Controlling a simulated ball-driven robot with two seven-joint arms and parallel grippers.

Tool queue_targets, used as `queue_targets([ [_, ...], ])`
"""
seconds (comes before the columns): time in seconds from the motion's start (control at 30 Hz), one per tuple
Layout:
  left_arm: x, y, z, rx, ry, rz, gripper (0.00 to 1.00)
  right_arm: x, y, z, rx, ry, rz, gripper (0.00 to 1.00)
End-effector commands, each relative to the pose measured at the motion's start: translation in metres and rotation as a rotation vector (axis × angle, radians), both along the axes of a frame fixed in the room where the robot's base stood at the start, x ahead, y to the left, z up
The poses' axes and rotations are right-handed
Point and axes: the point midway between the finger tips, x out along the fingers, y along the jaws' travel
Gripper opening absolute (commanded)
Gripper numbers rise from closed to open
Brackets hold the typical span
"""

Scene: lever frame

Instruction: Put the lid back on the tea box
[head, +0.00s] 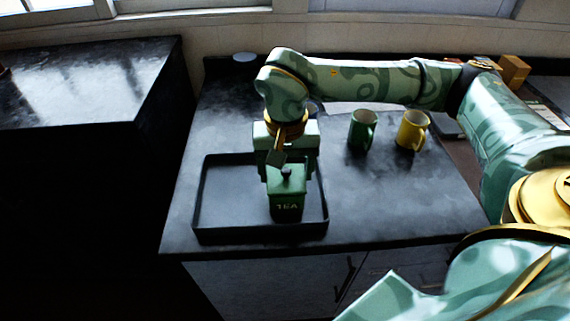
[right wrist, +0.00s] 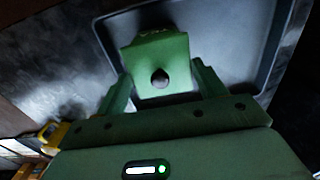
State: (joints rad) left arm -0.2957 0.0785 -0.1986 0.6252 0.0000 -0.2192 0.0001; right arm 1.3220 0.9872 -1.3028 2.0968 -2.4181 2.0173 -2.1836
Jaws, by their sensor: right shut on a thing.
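The green tea box (head: 287,207), marked TEA, stands upright in the right front part of a dark tray (head: 212,228). Its green lid (head: 287,183) with a dark knob is at the box top, lined up with it; I cannot tell whether it is fully seated. My right gripper (head: 288,165) reaches down from behind the box and is shut on the lid. In the right wrist view, the fingers flank the lid (right wrist: 143,84), with its dark knob between them. My left gripper is not in view.
A green mug (head: 362,130) and a yellow mug (head: 411,131) stand to the right, behind the tray. The left part of the tray is empty. The dark counter (head: 400,195) in front of the mugs is clear.

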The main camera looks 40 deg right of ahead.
Motion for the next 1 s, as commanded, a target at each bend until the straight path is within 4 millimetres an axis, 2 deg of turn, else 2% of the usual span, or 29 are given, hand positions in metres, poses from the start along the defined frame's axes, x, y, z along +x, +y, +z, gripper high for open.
queue_targets([
  [0.33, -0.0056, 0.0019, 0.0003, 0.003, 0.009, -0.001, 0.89, -0.0001, -0.0001, 0.0004, 0.000, 0.000, 0.000, 0.48],
  [1.0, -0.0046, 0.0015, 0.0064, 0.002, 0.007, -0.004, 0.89, -0.0002, 0.0002, 0.0006, 0.000, 0.000, 0.000, 0.48],
])
